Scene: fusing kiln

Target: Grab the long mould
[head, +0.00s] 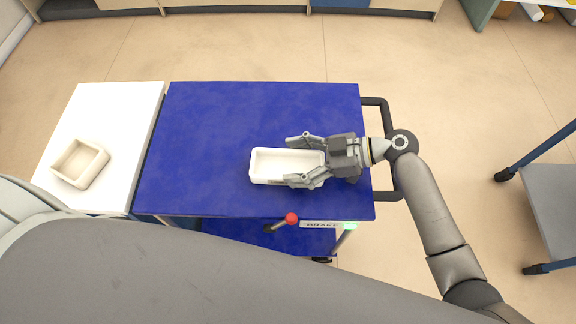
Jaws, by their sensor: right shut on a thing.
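The long mould (272,164) is a white, shallow rectangular dish on the blue top of a cart (215,125). It lies lengthwise from left to right, right of the middle of the cart top. My right gripper (302,162) comes in from the right and is shut on the mould's right end, with one finger along the far long side and one along the near side. The right end of the mould is hidden by the gripper. I cannot tell whether the mould is touching the cart top. My left gripper is not in view.
A shorter cream mould (67,172) sits on a white surface (118,112) left of the cart. The cart has a dark handle (385,103) on its right and a red-knobbed lever (291,218) at its front. The cart's left half is clear. A grey-shelved rack (555,195) stands at far right.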

